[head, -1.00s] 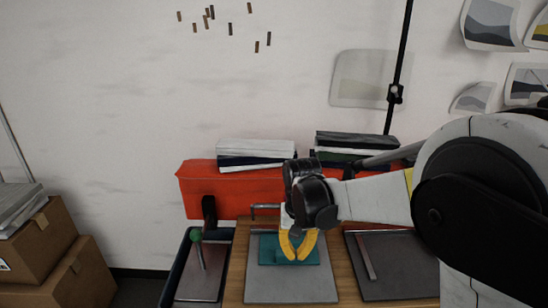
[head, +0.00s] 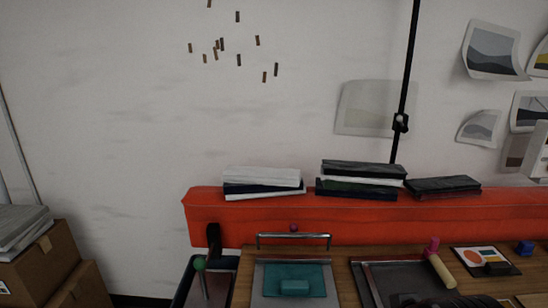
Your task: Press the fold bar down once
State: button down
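A silvery raised metal bar (head: 293,236) stands across the back edge of a grey plate (head: 262,272) on the wooden bench. A teal sheet (head: 310,270) lies on that plate with a small teal block (head: 294,287) on it. To the right, a dark grey plate (head: 405,275) carries a slim metal bar (head: 370,285) along its left side. I cannot tell for certain which bar is the fold bar. The front of both plates is cut off by the lower picture edge.
A pink-and-cream handle (head: 440,265), a printed card (head: 486,260) and a blue cube (head: 525,247) are at right. A red beam (head: 320,218) bearing stacks runs behind.

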aim_at(293, 227)
jog(key=i+j, duration=0.7)
jog(key=i+z, duration=0.05)
jog(key=i, duration=0.1)
